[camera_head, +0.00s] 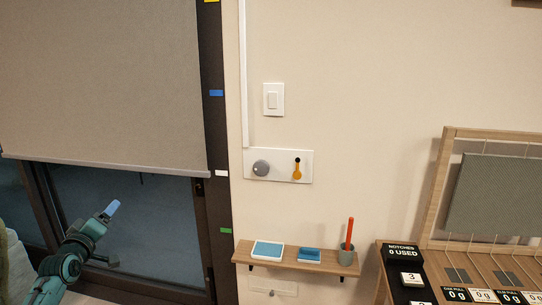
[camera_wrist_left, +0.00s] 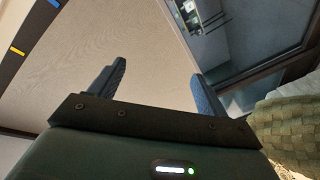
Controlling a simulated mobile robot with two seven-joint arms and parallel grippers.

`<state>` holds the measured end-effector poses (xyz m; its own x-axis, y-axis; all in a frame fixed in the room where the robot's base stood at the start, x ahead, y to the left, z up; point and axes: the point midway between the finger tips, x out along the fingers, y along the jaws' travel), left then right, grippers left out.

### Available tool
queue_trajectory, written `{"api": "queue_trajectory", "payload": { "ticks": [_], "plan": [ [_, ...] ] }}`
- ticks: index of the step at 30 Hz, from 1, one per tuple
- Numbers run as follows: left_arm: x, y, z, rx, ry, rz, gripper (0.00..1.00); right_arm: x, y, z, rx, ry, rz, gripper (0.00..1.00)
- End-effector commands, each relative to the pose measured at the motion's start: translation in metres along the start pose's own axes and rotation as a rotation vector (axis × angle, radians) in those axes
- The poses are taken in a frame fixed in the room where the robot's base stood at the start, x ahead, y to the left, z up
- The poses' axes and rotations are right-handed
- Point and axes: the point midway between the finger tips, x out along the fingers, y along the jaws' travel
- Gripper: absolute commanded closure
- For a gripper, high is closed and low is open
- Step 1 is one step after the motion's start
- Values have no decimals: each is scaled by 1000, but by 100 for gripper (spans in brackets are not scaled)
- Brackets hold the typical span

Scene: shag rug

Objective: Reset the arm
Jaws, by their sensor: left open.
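My left gripper (camera_head: 113,208) comes in from the lower left in the head view, in front of the dark window below the blind. In the left wrist view its two blue fingers (camera_wrist_left: 156,88) stand wide apart with nothing between them. It is open and empty, touching nothing that I can see. My right gripper is in neither view.
A grey roller blind (camera_head: 100,80) hangs over the window at left. A wall shelf (camera_head: 297,261) holds a blue-faced tablet, a small blue item and a cup with a red stick. A wooden desk with a frame (camera_head: 440,190) stands at right.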

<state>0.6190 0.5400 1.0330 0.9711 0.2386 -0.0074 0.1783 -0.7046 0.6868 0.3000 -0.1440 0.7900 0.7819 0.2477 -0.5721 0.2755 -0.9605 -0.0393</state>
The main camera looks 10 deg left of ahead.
Motion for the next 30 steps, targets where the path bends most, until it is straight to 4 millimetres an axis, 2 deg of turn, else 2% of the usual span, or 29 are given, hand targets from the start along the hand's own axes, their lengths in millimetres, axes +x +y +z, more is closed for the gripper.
{"api": "queue_trajectory", "payload": {
  "ticks": [1, 5, 6, 8, 9, 13, 15, 18, 26, 27, 30],
  "plan": [
    [-14, -6, 31, 95, -61, -6, 24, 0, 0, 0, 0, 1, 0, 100],
    [-60, -18, 110, 373, -225, 8, 24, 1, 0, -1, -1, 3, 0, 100],
    [-78, -21, 135, 458, -278, 21, 24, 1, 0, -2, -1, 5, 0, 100],
    [-108, -26, 170, 582, -357, 45, 24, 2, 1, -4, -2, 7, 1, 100],
    [-130, -29, 192, 659, -408, 65, 24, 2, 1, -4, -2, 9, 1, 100],
    [-203, -34, 253, 877, -559, 149, 24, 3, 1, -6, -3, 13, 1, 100],
    [-239, -34, 276, 967, -623, 197, 24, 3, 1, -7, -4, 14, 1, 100],
    [-285, -32, 301, 1068, -696, 262, 24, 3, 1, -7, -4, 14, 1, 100],
    [-389, -18, 338, 1246, -833, 425, 24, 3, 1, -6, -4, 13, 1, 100],
    [-396, -13, 343, 1241, -836, 431, 24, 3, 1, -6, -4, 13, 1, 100],
    [-396, 2, 356, 1139, -814, 386, 24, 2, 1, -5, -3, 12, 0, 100]
  ]
}}
